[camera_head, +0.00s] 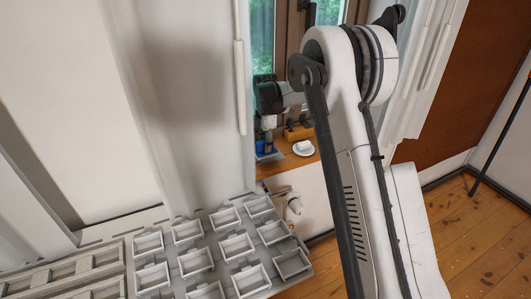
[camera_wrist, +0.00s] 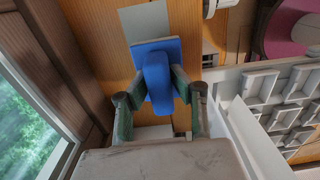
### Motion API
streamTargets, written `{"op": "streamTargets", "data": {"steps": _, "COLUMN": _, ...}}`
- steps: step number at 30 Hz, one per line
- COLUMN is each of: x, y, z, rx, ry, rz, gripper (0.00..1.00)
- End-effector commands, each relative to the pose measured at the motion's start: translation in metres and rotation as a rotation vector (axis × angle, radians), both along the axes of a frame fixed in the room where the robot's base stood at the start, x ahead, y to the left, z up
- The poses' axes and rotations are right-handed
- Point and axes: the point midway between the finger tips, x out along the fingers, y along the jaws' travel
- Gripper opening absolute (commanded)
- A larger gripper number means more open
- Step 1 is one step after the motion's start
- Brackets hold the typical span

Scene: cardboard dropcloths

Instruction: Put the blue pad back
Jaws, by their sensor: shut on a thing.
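The blue pad (camera_wrist: 142,52) is a flat blue plate with a raised blue grip block in its middle. My gripper (camera_wrist: 160,84) is shut on that block, one greenish finger on each side. In the head view the blue pad (camera_head: 264,154) shows small beneath my gripper (camera_head: 267,142), over or on the wooden window sill. I cannot tell whether the pad touches the sill. A flat grey rectangle (camera_wrist: 145,19) lies on the wood just beyond the pad's far edge in the wrist view.
A white dish-like thing (camera_head: 303,149) and a brown block (camera_head: 299,132) are on the sill right of my gripper. The window (camera_wrist: 27,112) is close on the left in the wrist view. A grey rack of several open bins (camera_head: 215,255) stands low in front.

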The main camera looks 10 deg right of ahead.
Motion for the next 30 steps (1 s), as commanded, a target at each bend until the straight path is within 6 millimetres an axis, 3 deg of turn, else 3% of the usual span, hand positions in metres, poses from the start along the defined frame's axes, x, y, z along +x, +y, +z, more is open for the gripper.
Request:
{"op": "streamTargets", "data": {"steps": 6, "x": 0.000, "y": 0.000, "z": -0.029, "rx": 0.000, "ry": 0.000, "rz": -0.001, "gripper": 0.00}}
{"op": "streamTargets", "data": {"steps": 18, "x": 0.000, "y": 0.000, "z": -0.035, "rx": 0.000, "ry": 0.000, "rz": -0.001, "gripper": 0.00}}
{"op": "streamTargets", "data": {"steps": 19, "x": 0.000, "y": 0.000, "z": -0.034, "rx": 0.000, "ry": 0.000, "rz": -0.001, "gripper": 0.25}}
{"op": "streamTargets", "data": {"steps": 22, "x": 0.000, "y": 0.000, "z": -0.034, "rx": 0.000, "ry": 0.000, "rz": -0.001, "gripper": 0.38}}
{"op": "streamTargets", "data": {"steps": 30, "x": 0.000, "y": 0.000, "z": -0.033, "rx": 0.000, "ry": 0.000, "rz": -0.001, "gripper": 0.40}}
